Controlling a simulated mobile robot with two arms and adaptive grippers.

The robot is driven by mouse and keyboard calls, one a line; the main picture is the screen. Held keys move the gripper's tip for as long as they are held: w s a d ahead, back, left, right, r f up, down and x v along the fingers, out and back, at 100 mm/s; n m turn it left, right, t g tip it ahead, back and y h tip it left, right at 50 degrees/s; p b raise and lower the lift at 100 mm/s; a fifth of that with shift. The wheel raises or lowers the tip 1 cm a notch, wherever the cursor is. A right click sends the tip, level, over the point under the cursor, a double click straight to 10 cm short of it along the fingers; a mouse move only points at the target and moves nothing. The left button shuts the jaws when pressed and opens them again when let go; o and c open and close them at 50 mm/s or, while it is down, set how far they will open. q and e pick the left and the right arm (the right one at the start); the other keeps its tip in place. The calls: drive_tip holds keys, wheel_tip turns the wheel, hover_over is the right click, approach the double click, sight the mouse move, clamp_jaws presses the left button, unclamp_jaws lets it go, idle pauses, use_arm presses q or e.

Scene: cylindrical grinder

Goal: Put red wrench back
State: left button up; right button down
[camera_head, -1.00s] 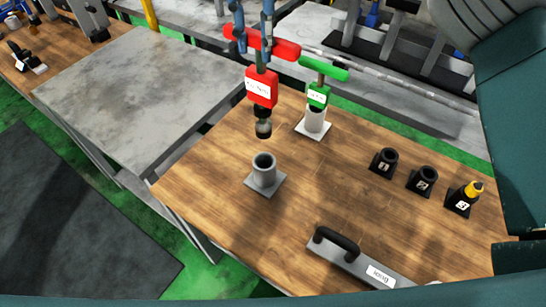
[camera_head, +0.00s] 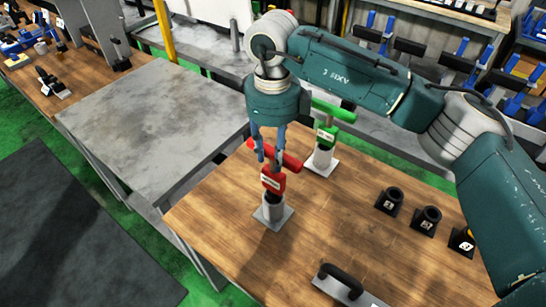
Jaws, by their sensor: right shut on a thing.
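The red T-handled wrench (camera_head: 272,181) stands upright with its lower end in the grey cylindrical holder (camera_head: 273,211) on the wooden table. My right gripper (camera_head: 270,155) comes down from above and is shut on the wrench near its red crossbar. The gripper covers part of the crossbar. The green T-handled wrench (camera_head: 326,134) stands in a white holder (camera_head: 322,158) just behind and to the right. My left gripper is not in view.
Several black numbered sockets stand on the right of the wooden table (camera_head: 230,230), including one (camera_head: 389,201). A grey plate with a black handle (camera_head: 340,280) lies at the front. A bare grey metal table (camera_head: 150,120) is at the left.

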sight(274, 183)
wheel_tip(274, 183, down, 2)
drive_tip(key=shift+f+p, duration=0.1)
drive_tip(key=shift+p, duration=0.35)
drive_tip(key=shift+f, duration=0.25)
drive_tip(key=shift+f+b, duration=0.25)
drive_tip(key=shift+b, duration=0.1)
drive_tip(key=c, duration=1.3)
unclamp_jaws()
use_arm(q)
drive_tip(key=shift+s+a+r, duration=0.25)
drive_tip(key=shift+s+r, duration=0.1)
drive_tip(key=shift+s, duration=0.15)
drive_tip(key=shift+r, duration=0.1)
use_arm(e)
drive_tip(key=shift+r, duration=0.15)
